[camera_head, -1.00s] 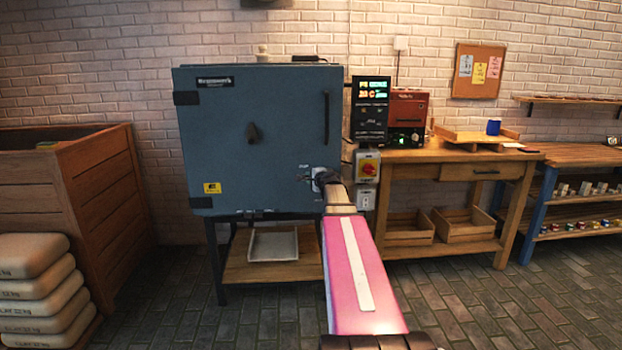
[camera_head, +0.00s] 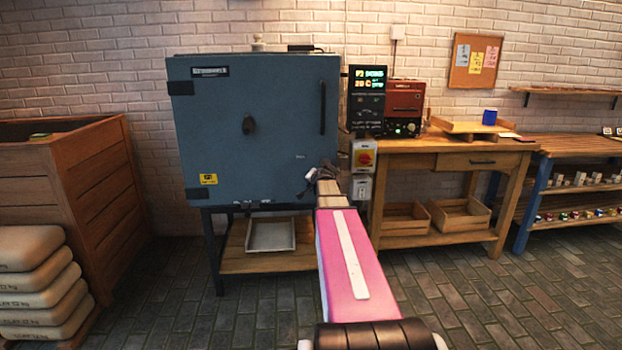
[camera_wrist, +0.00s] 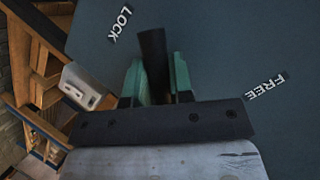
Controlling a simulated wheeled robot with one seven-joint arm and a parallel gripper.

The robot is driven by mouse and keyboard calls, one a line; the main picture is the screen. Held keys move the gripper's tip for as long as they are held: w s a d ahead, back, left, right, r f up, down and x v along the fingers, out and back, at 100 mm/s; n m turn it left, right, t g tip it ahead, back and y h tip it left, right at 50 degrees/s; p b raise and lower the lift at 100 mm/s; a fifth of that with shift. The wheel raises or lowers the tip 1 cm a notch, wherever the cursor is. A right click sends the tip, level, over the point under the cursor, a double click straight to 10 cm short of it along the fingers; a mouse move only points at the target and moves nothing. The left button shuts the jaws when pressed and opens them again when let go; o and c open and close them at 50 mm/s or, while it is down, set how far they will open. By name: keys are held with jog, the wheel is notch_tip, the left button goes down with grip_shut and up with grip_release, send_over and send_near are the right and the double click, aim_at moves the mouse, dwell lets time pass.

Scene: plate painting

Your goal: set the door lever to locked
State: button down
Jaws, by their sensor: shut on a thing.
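The kiln door (camera_head: 270,130) is blue-grey and looks closed. My gripper (camera_head: 324,174) is at its lower right edge. In the wrist view, my gripper (camera_wrist: 155,85) is shut on the dark door lever (camera_wrist: 152,48), with a green finger on each side. The lever's tip points up between the fingers. The LOCK label (camera_wrist: 122,25) is close to the left of the tip, and the FREE label (camera_wrist: 265,87) is farther off to the right. The lever's pivot is hidden. In the head view, my gripper hides most of the lever.
A red switch box (camera_head: 364,158) and control panel (camera_head: 367,98) are close to the right of my gripper. A wooden workbench (camera_head: 440,142) stands at right. A wooden crate (camera_head: 95,185) and stacked sacks (camera_head: 35,270) are at left. The front floor is open.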

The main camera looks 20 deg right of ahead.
jog(key=shift+s+d+f+n+g+h, duration=0.15)
jog(key=shift+s+d+f+n+h, duration=0.15)
jog(key=shift+d+n+h, duration=0.5)
jog(key=shift+s+d+f+n+g+h, duration=0.1)
jog(key=shift+s+d+f+n+h, duration=0.2)
jog(key=shift+d+n+h, duration=0.5)
jog(key=shift+s+d+f+n+g+h, duration=0.15)
jog(key=shift+d+f+n+h, duration=0.3)
jog(key=shift+d+n, duration=0.55)
jog(key=c, duration=1)
grip_release()
jog(key=shift+r, duration=0.1)
jog(key=v, duration=1)
jog(key=shift+s+a+r, duration=0.2)
jog(key=shift+s, duration=0.1)
jog(key=shift+f, duration=0.1)
